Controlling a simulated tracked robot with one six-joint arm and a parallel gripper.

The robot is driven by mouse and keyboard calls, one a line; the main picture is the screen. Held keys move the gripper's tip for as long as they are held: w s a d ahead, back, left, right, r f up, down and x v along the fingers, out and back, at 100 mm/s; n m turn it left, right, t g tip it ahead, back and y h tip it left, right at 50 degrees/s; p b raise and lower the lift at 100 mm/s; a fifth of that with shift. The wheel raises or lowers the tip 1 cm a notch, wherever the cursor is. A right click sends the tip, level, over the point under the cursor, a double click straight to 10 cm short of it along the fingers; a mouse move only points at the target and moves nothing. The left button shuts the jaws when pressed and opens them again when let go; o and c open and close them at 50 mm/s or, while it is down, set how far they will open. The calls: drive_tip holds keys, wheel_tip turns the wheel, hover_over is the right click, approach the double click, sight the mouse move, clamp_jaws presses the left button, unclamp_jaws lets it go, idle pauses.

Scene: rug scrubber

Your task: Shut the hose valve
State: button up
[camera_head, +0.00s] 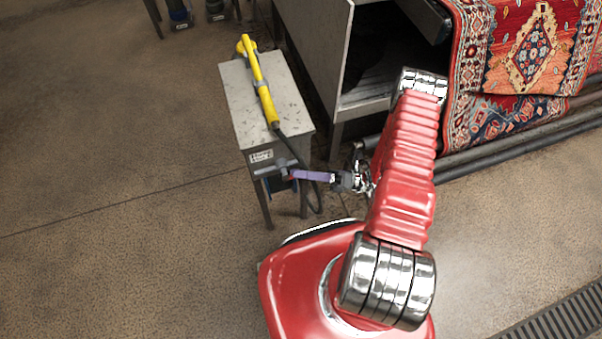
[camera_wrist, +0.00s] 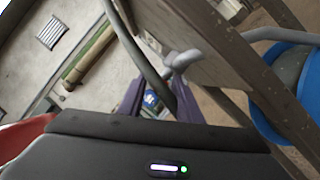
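A grey valve handle (camera_head: 270,169) sticks out at the front of the small metal table, below its label. In the wrist view the grey handle (camera_wrist: 182,62) lies just beyond my fingertips. A dark hose (camera_wrist: 148,62) crosses the gap between the fingers in that picture. My gripper (camera_head: 296,175) has purple fingers and reaches left toward the handle. In the wrist view my gripper (camera_wrist: 158,92) is open, its fingers apart on either side of the gap. I cannot tell whether it touches the handle. How far the valve is turned cannot be told.
A yellow scrubber tool (camera_head: 261,85) lies on the metal table (camera_head: 240,105). A blue bucket (camera_wrist: 270,120) stands beneath the table. A metal cabinet (camera_head: 312,50) and a hanging rug (camera_head: 495,50) stand behind. The floor to the left is clear.

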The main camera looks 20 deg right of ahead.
clamp_jaws()
drive_tip(key=shift+a, duration=0.1)
idle(0.4)
